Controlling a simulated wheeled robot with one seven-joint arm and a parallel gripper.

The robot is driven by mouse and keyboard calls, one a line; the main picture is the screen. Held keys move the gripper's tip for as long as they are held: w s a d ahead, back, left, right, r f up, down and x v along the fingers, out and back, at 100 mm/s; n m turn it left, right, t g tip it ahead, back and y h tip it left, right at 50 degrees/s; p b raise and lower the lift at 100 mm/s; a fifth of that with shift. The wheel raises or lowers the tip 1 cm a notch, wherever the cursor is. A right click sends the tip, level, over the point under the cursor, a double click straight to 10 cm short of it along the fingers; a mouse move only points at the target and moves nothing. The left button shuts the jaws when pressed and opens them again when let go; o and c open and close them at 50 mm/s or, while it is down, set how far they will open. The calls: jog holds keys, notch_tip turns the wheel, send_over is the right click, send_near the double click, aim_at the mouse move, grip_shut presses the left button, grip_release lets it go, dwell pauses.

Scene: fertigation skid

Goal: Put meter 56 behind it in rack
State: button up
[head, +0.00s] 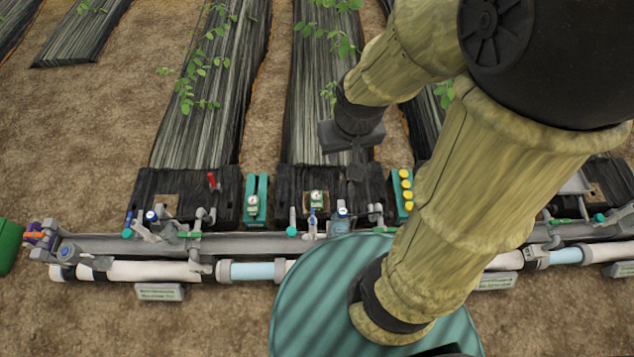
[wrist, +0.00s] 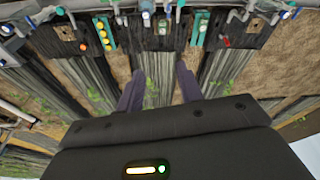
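A small meter with a pale round dial and green body (head: 316,197) stands at the middle black panel, and it also shows in the wrist view (wrist: 163,25). Another pale dial (head: 252,200) sits at a teal rack (head: 263,197) left of it; this rack also shows in the wrist view (wrist: 196,30). No number is legible, so I cannot tell which meter is 56. My gripper (head: 348,162) is above the beds beyond the pipe line, apart from the meters. In the wrist view its two fingers (wrist: 160,70) are spread with nothing between them.
A teal rack with several yellow caps (head: 406,190) stands right of the middle panel. A red lever (head: 212,181) rises at the left panel. Grey and white pipes (head: 150,270) with valves run across in front. A green container (head: 8,245) is at far left.

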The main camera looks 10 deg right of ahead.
jog(key=shift+o, duration=1.3)
jog(key=shift+s, duration=0.2)
jog(key=o, duration=0.3)
jog(key=shift+f, duration=0.2)
jog(key=o, duration=0.4)
jog(key=shift+m+g+h, duration=0.3)
jog(key=shift+m+g, duration=0.1)
jog(key=w+f+b, duration=0.5)
jog(key=f, duration=0.3)
jog(key=w+f+b, duration=0.5)
jog(key=f, duration=0.4)
jog(key=w+f+b, duration=0.5)
jog(key=f+b, duration=0.1)
jog(key=f, duration=0.2)
jog(key=shift+w+d+f, duration=0.15)
jog(key=shift+d, duration=0.15)
jog(key=shift+c, duration=0.2)
jog(key=m+b, duration=0.2)
jog(key=b, duration=1.1)
send_over(316, 198)
jog(key=s, duration=0.2)
notch_tip(316, 198, down, 30)
jog(key=f, duration=0.1)
jog(key=shift+a+r, duration=0.15)
jog(key=shift+r, duration=0.1)
